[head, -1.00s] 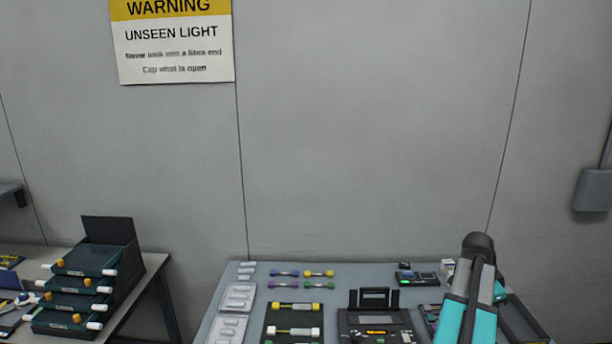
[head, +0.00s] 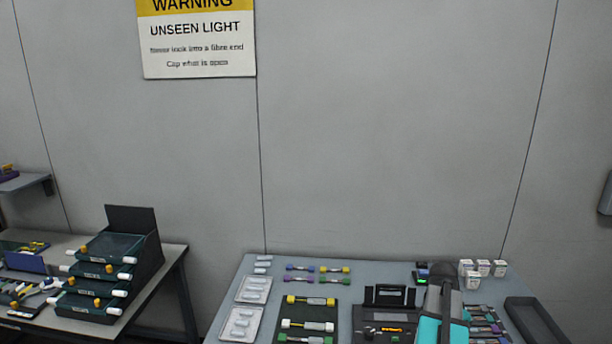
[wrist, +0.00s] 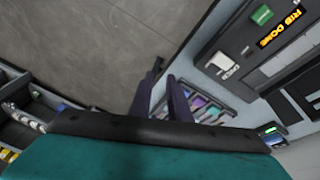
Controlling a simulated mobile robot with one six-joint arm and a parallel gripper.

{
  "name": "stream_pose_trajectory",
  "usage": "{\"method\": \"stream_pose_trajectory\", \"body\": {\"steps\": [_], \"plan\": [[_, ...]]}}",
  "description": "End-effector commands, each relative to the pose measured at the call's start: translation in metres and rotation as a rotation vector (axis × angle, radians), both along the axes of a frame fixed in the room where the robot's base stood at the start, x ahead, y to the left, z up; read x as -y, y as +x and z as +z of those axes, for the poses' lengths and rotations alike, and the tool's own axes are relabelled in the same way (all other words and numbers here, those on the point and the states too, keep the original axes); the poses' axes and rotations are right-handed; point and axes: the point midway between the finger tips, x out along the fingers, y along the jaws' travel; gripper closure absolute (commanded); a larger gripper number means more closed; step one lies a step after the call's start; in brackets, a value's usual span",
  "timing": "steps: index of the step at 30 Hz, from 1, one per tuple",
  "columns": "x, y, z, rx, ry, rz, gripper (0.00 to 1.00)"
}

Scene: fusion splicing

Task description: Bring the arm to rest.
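My arm (head: 440,318), teal and grey, rises at the lower right of the head view in front of the table, beside the dark splicer (head: 372,317). Its gripper end cannot be made out there. In the wrist view my gripper (wrist: 165,72) shows two dark fingers with a narrow gap between them and nothing held. The fingers point past the table edge, over the grey floor. The splicer's panel (wrist: 235,52), with amber text, lies to the right of the fingers in the wrist view.
The table (head: 228,317) holds sleeve packs (head: 240,324), a dark mat with connectors (head: 308,313), small white boxes (head: 483,268) and an empty dark tray (head: 535,318). A stacked tray rack (head: 150,262) stands on the left bench.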

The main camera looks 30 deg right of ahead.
Motion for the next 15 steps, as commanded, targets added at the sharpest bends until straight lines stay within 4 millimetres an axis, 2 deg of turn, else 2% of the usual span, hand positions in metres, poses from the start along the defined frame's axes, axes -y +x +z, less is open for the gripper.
{"method": "stream_pose_trajectory", "body": {"steps": [1,6,15], "plan": [[-0.018,0.011,-0.021,-0.012,0.024,0.051,0.84],[-0.072,0.04,-0.073,-0.046,0.096,0.217,0.84],[-0.169,0.07,-0.156,-0.106,0.217,0.497,0.84]]}}
